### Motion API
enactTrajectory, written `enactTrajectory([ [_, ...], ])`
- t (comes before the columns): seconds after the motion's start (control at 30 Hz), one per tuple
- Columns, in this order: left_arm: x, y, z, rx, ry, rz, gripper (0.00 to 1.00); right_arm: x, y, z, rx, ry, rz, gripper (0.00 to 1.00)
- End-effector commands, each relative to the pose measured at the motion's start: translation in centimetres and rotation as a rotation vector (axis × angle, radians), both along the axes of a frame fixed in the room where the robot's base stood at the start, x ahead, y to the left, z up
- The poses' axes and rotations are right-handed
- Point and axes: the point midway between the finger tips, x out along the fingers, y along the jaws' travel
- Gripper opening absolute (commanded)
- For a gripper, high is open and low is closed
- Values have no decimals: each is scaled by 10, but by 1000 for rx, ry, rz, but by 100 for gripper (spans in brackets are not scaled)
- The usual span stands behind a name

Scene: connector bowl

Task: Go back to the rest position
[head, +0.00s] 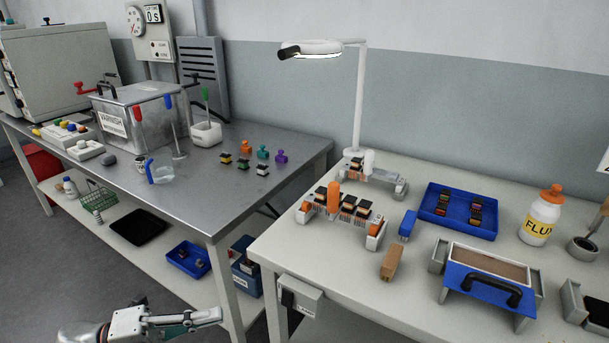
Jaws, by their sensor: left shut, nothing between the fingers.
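My left gripper (208,317) shows at the bottom left of the head view, low in front of the metal table. It points to the right, its fingers are shut and nothing is held between them. It is apart from the things on the tables. My right gripper is not in view.
The metal table (215,205) at left holds a varnish tank (150,115), a clear cup (162,172) and small coloured pieces. The pale bench (340,260) at right holds a blue tray (435,222), a flux bottle (541,217) and a lamp (359,100). Open floor lies at lower left.

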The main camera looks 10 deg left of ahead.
Motion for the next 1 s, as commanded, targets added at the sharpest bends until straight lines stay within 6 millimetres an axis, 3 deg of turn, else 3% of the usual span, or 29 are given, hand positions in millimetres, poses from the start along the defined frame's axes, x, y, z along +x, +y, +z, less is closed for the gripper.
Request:
enactTrajectory([
  [0.23,14,-9,0,-208,197,240,0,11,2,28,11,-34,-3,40],
  [0.37,17,-7,-23,-389,432,454,0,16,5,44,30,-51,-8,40],
  [0.43,11,-6,-44,-480,577,566,0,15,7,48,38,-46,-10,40],
  [0.57,-15,-10,-92,-636,870,762,0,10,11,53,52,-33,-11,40],
  [0.73,-69,-31,-149,-780,1226,958,0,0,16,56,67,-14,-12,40],
  [0.9,-110,-51,-179,-838,1435,1058,0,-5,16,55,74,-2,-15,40],
  [1.0,-118,-55,-185,-850,1478,1076,0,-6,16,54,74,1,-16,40],
])
